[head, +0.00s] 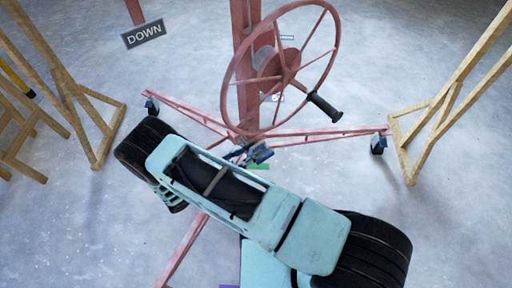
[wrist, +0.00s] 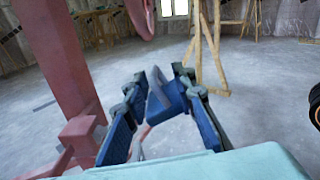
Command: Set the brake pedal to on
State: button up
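In the wrist view a blue block-like piece (wrist: 168,101) shows between the fingertips; it looks like the brake pedal, though its label and position cannot be read. My gripper (wrist: 163,108) has its two dark, blue-padded fingers spread around this piece. The right finger overlaps it; whether it touches cannot be told. In the head view my gripper (head: 257,152) shows only in part, low beside the foot of the red mast (head: 246,80), beyond my turquoise arm. The pedal cannot be made out apart from the fingers there.
A red handwheel (head: 228,92) with a black handle stands above the gripper. Red base legs (head: 335,135) spread to casters (head: 378,144). Wooden frames (head: 408,140) stand left and right. A "DOWN" sign (head: 144,34) is at the upper left. Grey floor is open between.

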jog(key=shift+x, duration=1.2)
grip_shut()
jog(key=shift+s, duration=0.1)
